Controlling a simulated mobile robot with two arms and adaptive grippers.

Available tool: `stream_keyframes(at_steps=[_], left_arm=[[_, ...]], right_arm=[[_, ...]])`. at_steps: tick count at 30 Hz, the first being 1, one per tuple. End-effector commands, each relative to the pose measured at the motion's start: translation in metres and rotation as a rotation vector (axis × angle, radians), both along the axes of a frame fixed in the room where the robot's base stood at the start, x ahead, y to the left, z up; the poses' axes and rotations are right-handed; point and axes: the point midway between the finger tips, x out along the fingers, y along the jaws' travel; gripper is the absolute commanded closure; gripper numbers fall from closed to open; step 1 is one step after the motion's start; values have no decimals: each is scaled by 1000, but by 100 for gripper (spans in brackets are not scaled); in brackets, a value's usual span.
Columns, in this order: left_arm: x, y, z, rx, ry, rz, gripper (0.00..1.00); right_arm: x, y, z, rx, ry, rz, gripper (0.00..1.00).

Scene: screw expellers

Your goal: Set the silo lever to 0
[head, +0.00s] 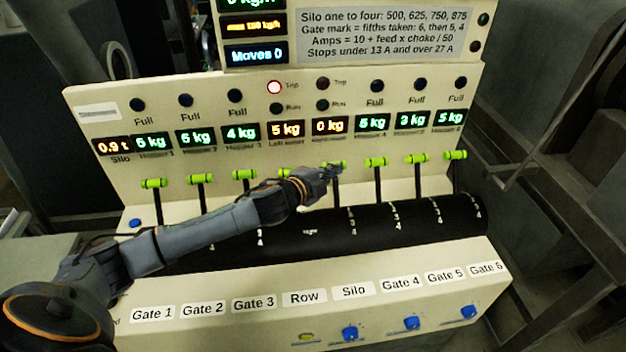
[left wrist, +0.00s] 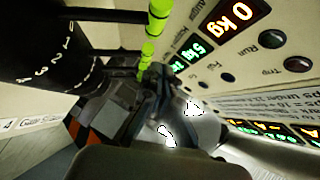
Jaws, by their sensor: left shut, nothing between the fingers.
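The silo lever (head: 338,164) is the fifth green-handled lever from the left, above the Silo label (head: 351,291). Its handle is high, close under the displays, with its stem running down to the black drum (head: 390,222). My left gripper (head: 330,174) is shut and empty. It is right at the silo lever's handle, just below and left of it; contact cannot be told. In the left wrist view the gripper (left wrist: 150,95) shows near green handles (left wrist: 158,18), and the drum carries the marks 0 to 4.
The row lever (head: 285,172) stands just left, partly behind my arm. Gate levers (head: 376,162) stand close on the right, others on the left. Displays (head: 330,126) line the panel behind. Blue knobs (head: 350,333) sit on the front ledge.

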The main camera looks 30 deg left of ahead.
Motion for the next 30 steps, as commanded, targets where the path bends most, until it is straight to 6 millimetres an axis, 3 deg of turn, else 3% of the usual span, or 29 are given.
stream_keyframes(at_steps=[7,15,23,26,30], left_arm=[[-35,10,9,2,0,-2,100],[-74,21,26,3,1,-3,100],[-86,24,35,0,0,-2,100],[-87,22,33,-9,6,2,100],[-104,3,5,-111,87,56,100]], right_arm=[[-13,-14,-17,-17,20,5,60],[12,4,-30,5,-17,-2,60],[2,6,-33,7,-3,-2,60],[-6,3,-33,3,9,-2,60],[-8,1,-33,0,12,-1,60]])
